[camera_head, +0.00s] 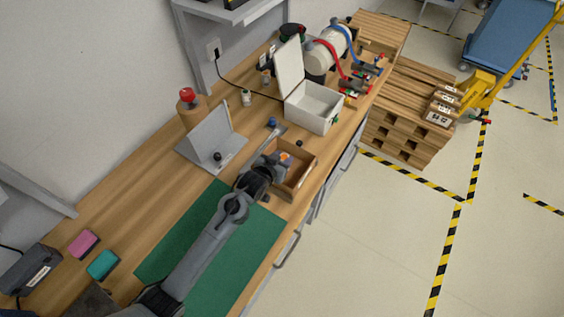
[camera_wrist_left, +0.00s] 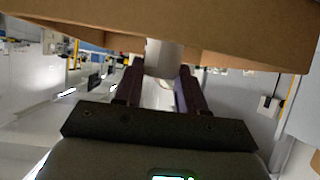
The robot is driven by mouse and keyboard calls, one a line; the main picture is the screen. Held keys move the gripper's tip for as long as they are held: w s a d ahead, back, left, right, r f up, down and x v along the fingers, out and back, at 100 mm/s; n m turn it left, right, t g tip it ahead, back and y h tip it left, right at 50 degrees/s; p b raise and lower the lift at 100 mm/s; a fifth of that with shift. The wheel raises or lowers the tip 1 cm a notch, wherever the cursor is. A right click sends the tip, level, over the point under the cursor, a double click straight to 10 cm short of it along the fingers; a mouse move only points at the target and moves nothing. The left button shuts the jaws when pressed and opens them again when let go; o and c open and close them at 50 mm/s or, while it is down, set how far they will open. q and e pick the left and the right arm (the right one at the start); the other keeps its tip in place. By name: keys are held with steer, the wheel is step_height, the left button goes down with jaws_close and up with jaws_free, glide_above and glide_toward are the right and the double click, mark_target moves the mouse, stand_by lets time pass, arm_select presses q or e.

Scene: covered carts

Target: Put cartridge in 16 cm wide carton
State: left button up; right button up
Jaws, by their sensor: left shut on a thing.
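The open brown carton (camera_head: 302,180) stands on the wooden bench near its front edge. My left arm reaches across the green mat, and the left gripper (camera_head: 284,163) is at the carton's opening. In the left wrist view, a pale grey cylinder, the cartridge (camera_wrist_left: 165,57), sits between the two dark fingers of the left gripper (camera_wrist_left: 160,84), which is shut on it. Brown carton board (camera_wrist_left: 230,30) fills the top of that view, and the cartridge's far end is hidden behind it. My right gripper is not in view.
A white box (camera_head: 318,108) with its lid raised stands behind the carton. A grey angled plate (camera_head: 205,150) stands left of the carton. The green mat (camera_head: 190,235) has bare space. Pink (camera_head: 84,244) and teal (camera_head: 103,265) blocks lie at the near left.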

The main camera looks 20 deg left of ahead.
arm_select(q)
steer(key=shift+f, duration=1.05)
steer(key=shift+f, duration=0.1)
steer(key=o, duration=1.1)
